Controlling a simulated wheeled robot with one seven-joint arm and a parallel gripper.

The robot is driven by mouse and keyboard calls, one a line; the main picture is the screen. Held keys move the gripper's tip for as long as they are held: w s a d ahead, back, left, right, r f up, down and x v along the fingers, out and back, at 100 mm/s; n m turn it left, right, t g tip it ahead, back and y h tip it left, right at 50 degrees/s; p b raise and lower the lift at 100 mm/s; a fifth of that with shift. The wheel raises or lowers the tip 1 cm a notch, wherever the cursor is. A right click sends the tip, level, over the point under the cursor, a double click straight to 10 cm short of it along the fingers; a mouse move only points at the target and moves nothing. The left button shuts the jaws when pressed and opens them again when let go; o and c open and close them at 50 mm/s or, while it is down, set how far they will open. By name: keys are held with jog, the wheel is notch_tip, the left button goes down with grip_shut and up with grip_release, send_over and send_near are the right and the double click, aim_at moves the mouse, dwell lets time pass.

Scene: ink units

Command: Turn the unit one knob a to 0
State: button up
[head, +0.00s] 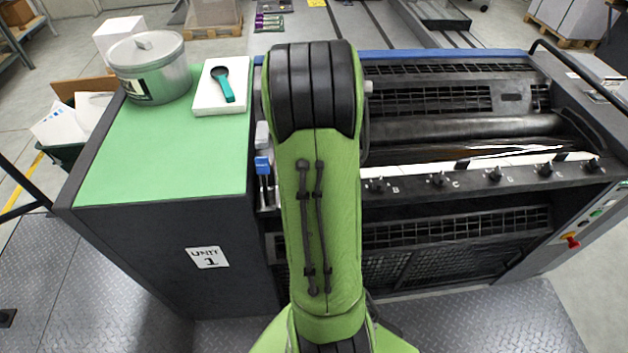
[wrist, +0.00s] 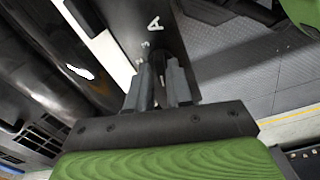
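Knob A (wrist: 158,63) is a small dark knob in the wrist view, on the dark panel just below the painted letter A (wrist: 152,23). My gripper (wrist: 160,75) has its two grey fingers on either side of this knob, close together, and the knob fills the narrow gap between them. Small scale numbers show beside the knob, partly behind the left finger. The knob's exact pointing direction is hidden. In the head view my green arm covers knob A and my gripper. The Unit 1 label (head: 208,257) is on the front of the left cabinet.
To the right along the panel are knob B (head: 376,185), knob C (head: 438,179) and more such knobs. A grey can (head: 152,75) and a white box (head: 208,100) with a teal-handled tool (head: 224,85) stand on the green cabinet top (head: 150,160). A red switch (head: 571,240) is at far right.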

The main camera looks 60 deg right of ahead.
jog(key=shift+o, duration=1.2)
notch_tip(320, 180, up, 16)
jog(key=p, duration=0.3)
jog(key=shift+f, duration=0.15)
